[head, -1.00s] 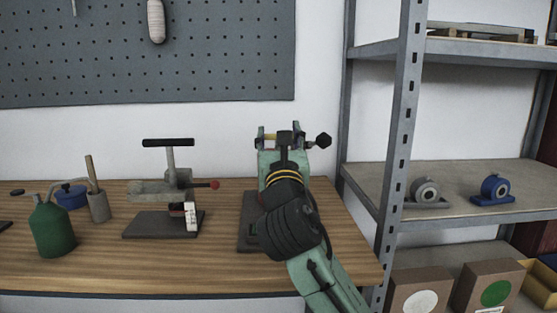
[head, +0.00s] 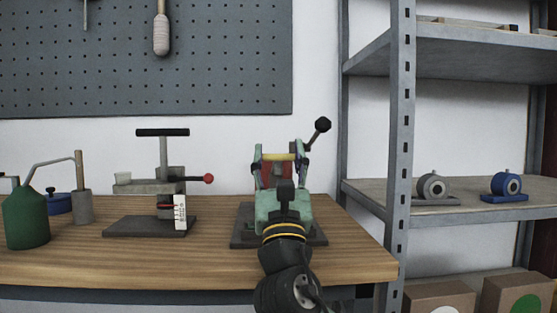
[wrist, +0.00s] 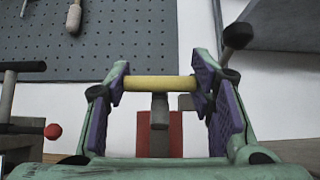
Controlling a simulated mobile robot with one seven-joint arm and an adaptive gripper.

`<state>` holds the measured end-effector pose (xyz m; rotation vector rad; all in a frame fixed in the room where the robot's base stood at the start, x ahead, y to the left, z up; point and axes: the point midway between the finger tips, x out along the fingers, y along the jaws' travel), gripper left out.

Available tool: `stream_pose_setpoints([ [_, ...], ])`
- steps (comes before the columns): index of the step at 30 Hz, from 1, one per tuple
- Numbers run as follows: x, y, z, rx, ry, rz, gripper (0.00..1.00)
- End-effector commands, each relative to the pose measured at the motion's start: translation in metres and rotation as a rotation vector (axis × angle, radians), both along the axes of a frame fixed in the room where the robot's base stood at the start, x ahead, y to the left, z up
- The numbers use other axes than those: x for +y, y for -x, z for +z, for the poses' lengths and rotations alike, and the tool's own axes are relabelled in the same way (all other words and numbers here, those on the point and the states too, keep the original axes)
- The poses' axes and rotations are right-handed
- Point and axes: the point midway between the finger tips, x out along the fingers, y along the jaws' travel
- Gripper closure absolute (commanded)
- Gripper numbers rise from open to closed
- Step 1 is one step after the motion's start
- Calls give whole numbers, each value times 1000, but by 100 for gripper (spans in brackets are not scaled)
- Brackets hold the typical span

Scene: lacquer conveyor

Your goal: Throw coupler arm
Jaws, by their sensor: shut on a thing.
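The coupler's yellow crossbar (head: 283,157) lies level between the fingers of my green gripper (head: 281,165) on the bench at centre right. In the wrist view the purple-padded fingers are shut on the two ends of the yellow bar (wrist: 160,83). A short dark grey stem (wrist: 159,112) hangs from the bar's middle in front of a red body (wrist: 178,135). A rod with a black knob (head: 322,125) rises up and right beside the right finger. The dark base plate (head: 240,240) sits under it. My wrist hides much of the coupler's lower part.
Left on the bench (head: 60,272) stand a small press (head: 163,160) with a red-knobbed lever and white tag, and a green oil can (head: 27,218). A metal shelf (head: 375,200) post stands close on the right. A pegboard (head: 210,70) hangs behind.

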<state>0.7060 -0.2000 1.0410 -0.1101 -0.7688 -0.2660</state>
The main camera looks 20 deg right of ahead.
Motion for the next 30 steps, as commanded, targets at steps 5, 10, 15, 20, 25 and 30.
stream_pose_setpoints([
  [5,0,0,-9,6,-4,2,100],
  [10,1,0,-12,7,-5,3,100],
  [15,0,0,-12,9,-6,3,100],
  [20,0,-1,-12,9,-7,3,100],
  [25,0,-1,-12,9,-6,2,43],
  [30,0,0,-11,6,-4,2,32],
])
